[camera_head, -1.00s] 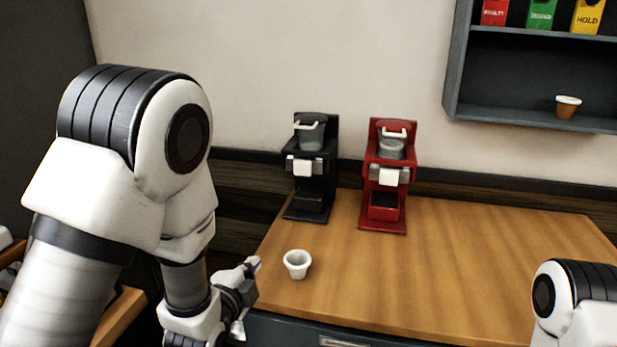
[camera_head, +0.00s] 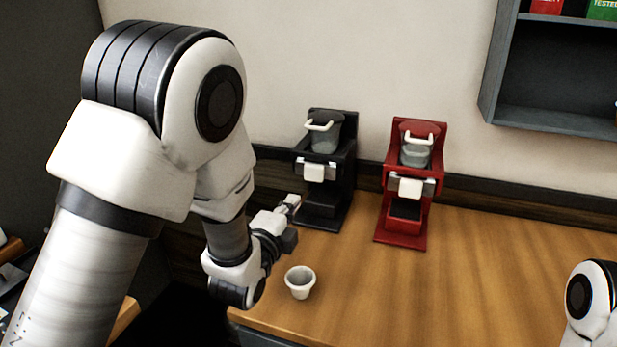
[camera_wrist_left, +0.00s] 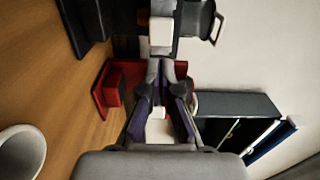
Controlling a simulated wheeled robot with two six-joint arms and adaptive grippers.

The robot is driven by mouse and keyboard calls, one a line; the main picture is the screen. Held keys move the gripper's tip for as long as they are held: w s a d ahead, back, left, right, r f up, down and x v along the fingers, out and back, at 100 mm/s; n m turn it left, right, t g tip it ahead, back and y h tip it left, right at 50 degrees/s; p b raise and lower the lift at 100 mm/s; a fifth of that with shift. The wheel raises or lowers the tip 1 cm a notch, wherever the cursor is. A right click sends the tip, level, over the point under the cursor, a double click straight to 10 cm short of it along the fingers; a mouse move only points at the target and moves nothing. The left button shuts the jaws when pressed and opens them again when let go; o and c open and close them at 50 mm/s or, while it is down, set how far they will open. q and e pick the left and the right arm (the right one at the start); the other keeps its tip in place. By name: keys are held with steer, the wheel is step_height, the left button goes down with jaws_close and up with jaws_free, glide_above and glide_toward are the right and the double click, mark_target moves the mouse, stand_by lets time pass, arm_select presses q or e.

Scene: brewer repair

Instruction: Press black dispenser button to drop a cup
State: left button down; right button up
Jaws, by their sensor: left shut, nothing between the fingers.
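The black dispenser (camera_head: 328,180) stands at the back left of the wooden counter, with a white block (camera_head: 313,172) on its front and a grey container with a white handle on top. Its lower bay looks empty. My left gripper (camera_head: 292,203) is shut and empty, in front of the black dispenser and below the white block's height in the head view. In the left wrist view its closed fingers (camera_wrist_left: 163,68) point toward the white block (camera_wrist_left: 162,31), with no clear contact. A white cup (camera_head: 300,282) stands upright on the counter near the gripper. My right gripper is out of view.
A red dispenser (camera_head: 410,185) stands just right of the black one. A dark wall shelf (camera_head: 555,121) hangs at the upper right. The counter (camera_head: 490,290) right of the cup is clear. Part of my right arm shows at the lower right.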

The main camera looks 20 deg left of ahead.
mark_target(311, 174)
arm_select(q)
steer(key=w+p, duration=0.2)
steer(key=w, duration=0.8)
steer(key=shift+w+d+r+p, duration=0.1)
steer(key=shift+w+d+p, duration=0.05)
steer(key=shift+p, duration=0.25)
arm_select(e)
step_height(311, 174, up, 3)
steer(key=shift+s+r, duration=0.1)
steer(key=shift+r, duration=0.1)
